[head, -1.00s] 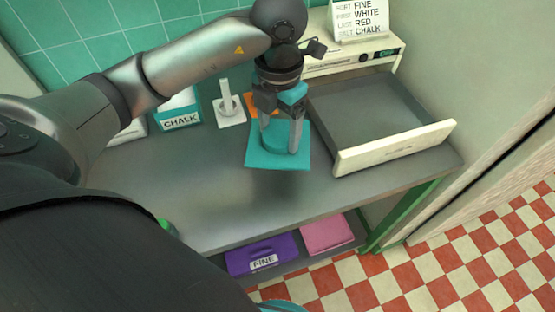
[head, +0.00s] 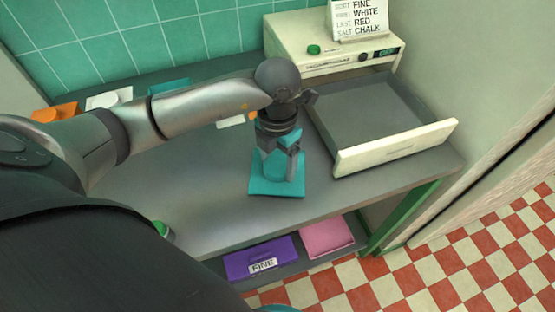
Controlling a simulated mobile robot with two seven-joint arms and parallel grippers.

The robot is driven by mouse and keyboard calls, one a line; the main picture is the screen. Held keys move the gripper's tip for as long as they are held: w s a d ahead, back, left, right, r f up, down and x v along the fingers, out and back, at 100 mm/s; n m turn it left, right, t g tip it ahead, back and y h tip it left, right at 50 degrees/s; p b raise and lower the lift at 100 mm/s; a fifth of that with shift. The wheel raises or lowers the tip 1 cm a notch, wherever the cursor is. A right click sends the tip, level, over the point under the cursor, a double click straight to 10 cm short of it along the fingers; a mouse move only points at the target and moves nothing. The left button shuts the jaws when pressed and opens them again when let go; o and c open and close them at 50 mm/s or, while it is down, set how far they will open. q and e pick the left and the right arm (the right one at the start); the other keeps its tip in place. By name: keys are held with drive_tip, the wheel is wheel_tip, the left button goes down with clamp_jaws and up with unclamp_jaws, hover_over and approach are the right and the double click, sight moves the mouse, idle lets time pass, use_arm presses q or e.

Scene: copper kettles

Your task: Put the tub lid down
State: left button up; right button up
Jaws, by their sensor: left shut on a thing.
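My right gripper is not in view.
An open drawer-like tray (head: 372,112) with a cream front juts out below a cream appliance (head: 335,58). A purple FINE lid (head: 262,258) and a pink tray (head: 326,236) are on the lower shelf. My arm hides part of the back row.

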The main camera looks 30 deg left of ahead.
sight(277, 165)
use_arm(q)
drive_tip(key=shift+f, duration=0.15)
drive_tip(key=o, duration=1.3)
drive_tip(key=shift+c, duration=0.2)
drive_tip(key=shift+r, duration=0.3)
wheel_tip(277, 165, up, 12)
drive_tip(key=p, duration=0.1)
drive_tip(key=shift+p, duration=0.4)
drive_tip(key=shift+f, duration=0.1)
